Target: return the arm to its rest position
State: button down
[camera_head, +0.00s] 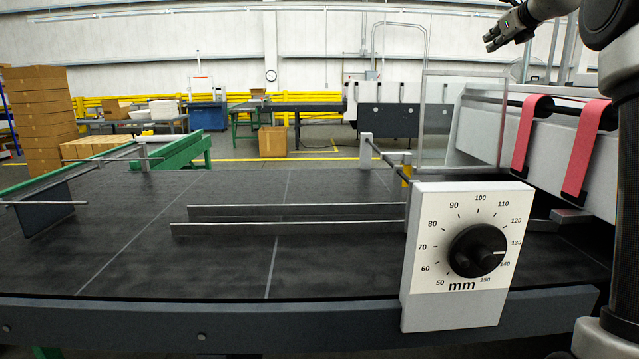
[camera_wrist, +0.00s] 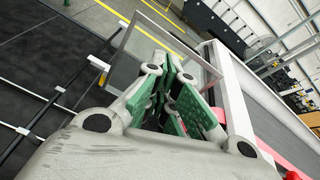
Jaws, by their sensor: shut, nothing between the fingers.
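My gripper (camera_head: 495,38) is at the top right of the head view, raised well above the machine table and pointing left. Its fingers are shut with nothing between them. In the wrist view my gripper (camera_wrist: 172,100) shows green finger pads close together over the machine. My arm runs down the right edge of the head view. A dial box (camera_head: 420,300) with a black knob (camera_head: 477,250) and a scale in mm stands at the table's front edge, left of my arm. The knob's white mark points near 130.
The dark machine table (camera_head: 130,255) fills the lower head view, with two metal rails (camera_head: 290,228) across it. Two red belts (camera_head: 587,150) hang on the white housing at right. A clear guard (camera_wrist: 125,70) stands near the gripper. Boxes (camera_head: 40,110) are stacked far left.

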jog(key=s+a+f+n+g, duration=0.2)
jog(key=s+a+f+n, duration=0.2)
jog(key=s+f+n, duration=0.3)
jog(key=s+a+f+n+g, duration=0.3)
jog(key=s+f+n, duration=0.5)
jog(key=s, duration=0.9)
jog(key=s+a+f+n+g, duration=0.2)
jog(key=s+a+f+n, duration=0.3)
jog(key=s+f+n, duration=0.3)
jog(key=shift+s+f, duration=0.15)
jog(key=shift+s, duration=1.95)
jog(key=s+f+n+g+h, duration=0.1)
jog(key=s+f+n+g, duration=0.2)
jog(key=s+f+n, duration=0.5)
jog(key=s+f, duration=0.4)
jog(key=s, duration=0.1)
jog(key=shift+s+f+n, duration=0.15)
jog(key=shift+s+n, duration=0.25)
jog(key=shift+d, duration=0.15)
